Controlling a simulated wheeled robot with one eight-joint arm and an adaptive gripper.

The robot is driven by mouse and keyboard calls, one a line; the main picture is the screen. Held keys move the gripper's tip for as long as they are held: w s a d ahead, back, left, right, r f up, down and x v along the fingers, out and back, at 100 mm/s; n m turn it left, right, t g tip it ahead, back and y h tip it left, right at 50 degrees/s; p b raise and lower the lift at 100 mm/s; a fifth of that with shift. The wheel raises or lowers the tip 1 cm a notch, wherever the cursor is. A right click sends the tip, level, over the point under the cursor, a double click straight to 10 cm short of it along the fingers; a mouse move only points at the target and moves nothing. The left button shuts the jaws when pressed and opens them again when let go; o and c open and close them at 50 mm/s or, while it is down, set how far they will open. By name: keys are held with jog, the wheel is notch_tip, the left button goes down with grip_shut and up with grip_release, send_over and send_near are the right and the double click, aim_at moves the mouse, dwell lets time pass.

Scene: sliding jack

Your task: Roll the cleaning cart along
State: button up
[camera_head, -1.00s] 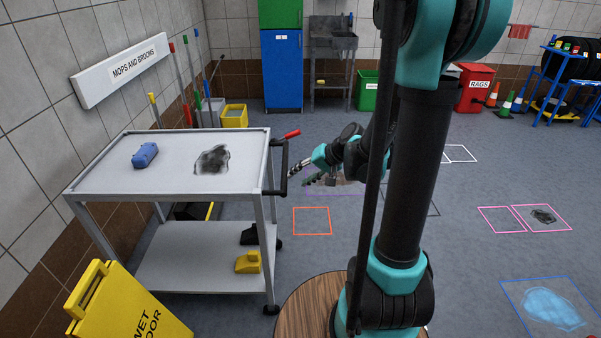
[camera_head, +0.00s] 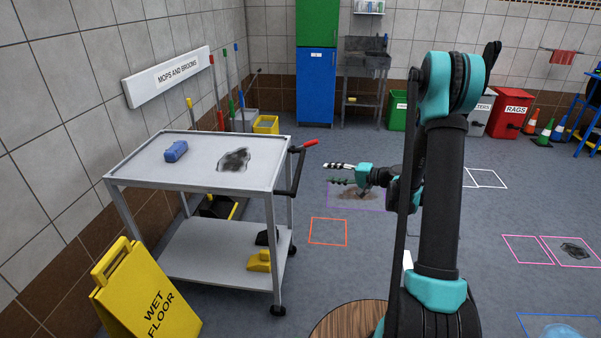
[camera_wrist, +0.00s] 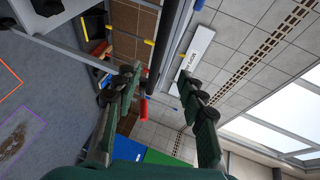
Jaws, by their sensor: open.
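The cleaning cart (camera_head: 125,180) is a grey two-shelf trolley standing at the left in the head view. Its black handle (camera_head: 297,172) sticks out at the right end, with a red grip (camera_head: 308,143) on top. My gripper (camera_head: 330,173) is right of the handle, apart from it, and points left toward it. In the wrist view my gripper (camera_wrist: 160,76) has its fingers spread with nothing held. The black handle bar (camera_wrist: 167,42) shows beyond and between the fingertips, and the red grip (camera_wrist: 143,109) shows between the fingers. A blue sponge-like block (camera_head: 176,151) and a dark stain (camera_head: 234,160) are on the top shelf.
A yellow wet-floor sign (camera_head: 145,295) stands in front of the cart at left. A tiled wall with brooms and a yellow bucket (camera_head: 266,124) is behind. The floor has an orange square (camera_head: 328,231) right of the cart and more outlined squares farther right.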

aim_at(298, 170)
jog(key=x, duration=1.5)
jog(key=shift+w+a, duration=0.1)
jog(key=shift+a, duration=0.05)
jog(key=shift+c, duration=0.4)
grip_shut()
